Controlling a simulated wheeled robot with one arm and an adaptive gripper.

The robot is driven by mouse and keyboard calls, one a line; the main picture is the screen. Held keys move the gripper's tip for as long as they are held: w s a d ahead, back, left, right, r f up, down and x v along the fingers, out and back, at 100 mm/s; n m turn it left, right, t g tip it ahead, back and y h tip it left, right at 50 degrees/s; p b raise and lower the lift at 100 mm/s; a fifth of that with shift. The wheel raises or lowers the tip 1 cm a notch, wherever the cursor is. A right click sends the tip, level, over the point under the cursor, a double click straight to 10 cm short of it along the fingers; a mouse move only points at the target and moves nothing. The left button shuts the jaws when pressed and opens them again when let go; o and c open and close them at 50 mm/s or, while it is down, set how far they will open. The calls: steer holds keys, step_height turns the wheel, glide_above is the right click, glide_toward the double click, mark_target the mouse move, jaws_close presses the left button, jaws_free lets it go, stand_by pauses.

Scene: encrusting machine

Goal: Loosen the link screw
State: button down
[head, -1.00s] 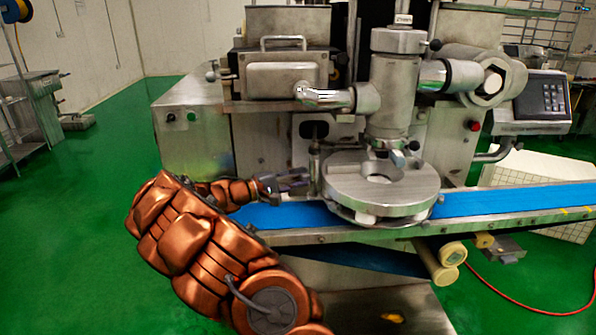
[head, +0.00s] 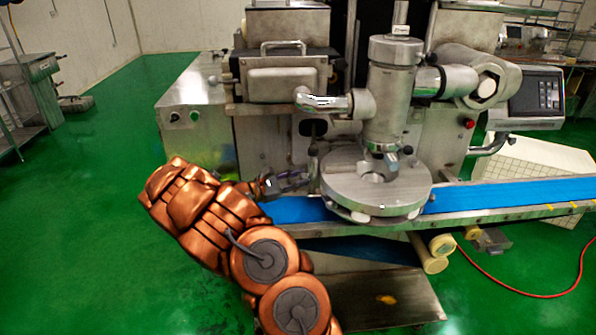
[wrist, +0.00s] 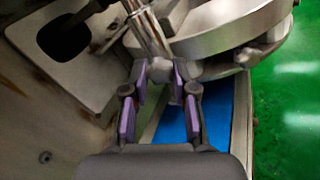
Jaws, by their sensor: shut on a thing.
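The link screw (wrist: 161,72) shows in the wrist view as a small grey metal part at the lower end of a shiny rod (wrist: 147,28), beside the round metal disc. My gripper (wrist: 161,76) has its purple-padded fingers on either side of it, shut on it. In the head view my gripper (head: 308,178) reaches in from the left at the base of the thin upright rod (head: 314,156), just left of the round disc (head: 375,185). The screw itself is too small to make out there, and the fingers partly hide it.
The encrusting machine's body (head: 250,140) stands behind. A blue conveyor belt (head: 500,194) runs under the disc and out to the right. A lower metal tray (head: 385,295) juts out in front. Green floor (head: 80,230) is free at the left.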

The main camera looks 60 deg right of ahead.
steer(key=n+p, duration=0.3)
steer(key=shift+s+r+n, duration=0.1)
steer(key=shift+r+n, duration=0.05)
steer(key=shift+n, duration=0.25)
steer(key=shift+n+p, duration=1.45)
steer(key=shift+n, duration=0.75)
steer(key=c, duration=0.9)
jaws_free()
steer(key=shift+a, duration=0.1)
steer(key=v, duration=1.2)
steer(key=shift+s, duration=0.1)
